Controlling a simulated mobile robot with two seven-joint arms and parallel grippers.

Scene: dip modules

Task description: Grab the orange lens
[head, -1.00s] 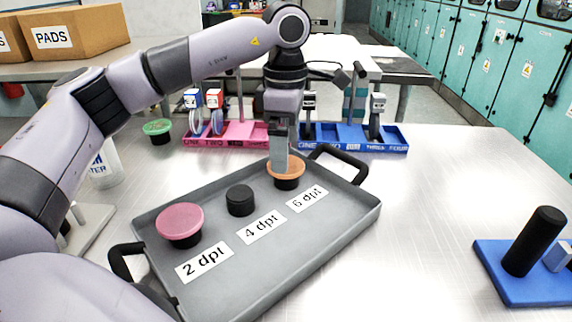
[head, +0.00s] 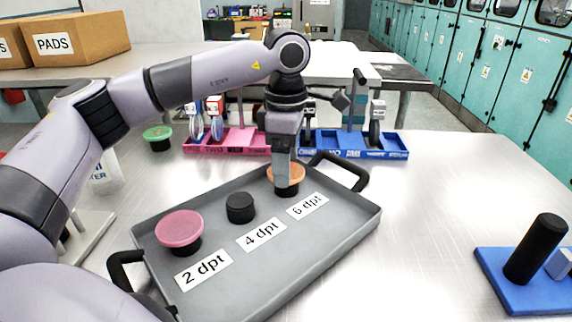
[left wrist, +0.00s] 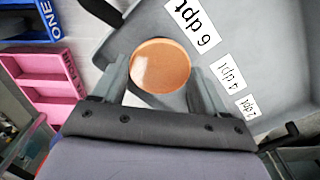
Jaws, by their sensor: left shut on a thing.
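The orange lens (head: 293,174) is a round disc on a black stand at the 6 dpt label on the grey tray (head: 300,241). My left gripper (head: 283,180) reaches down over it, and its fingers partly hide the lens and stand in the head view. In the left wrist view the orange lens (left wrist: 161,66) lies between the two fingers of the left gripper (left wrist: 160,80). The gripper is shut on it. I cannot tell whether the lens has lifted off its stand. My right gripper is not in view.
The tray also holds a pink lens (head: 180,228) on a stand and an empty black stand (head: 240,207). A green lens (head: 157,133) stands behind. Pink (head: 232,143) and blue (head: 393,146) racks lie beyond the tray. A blue base (head: 535,290) with a black post sits at right.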

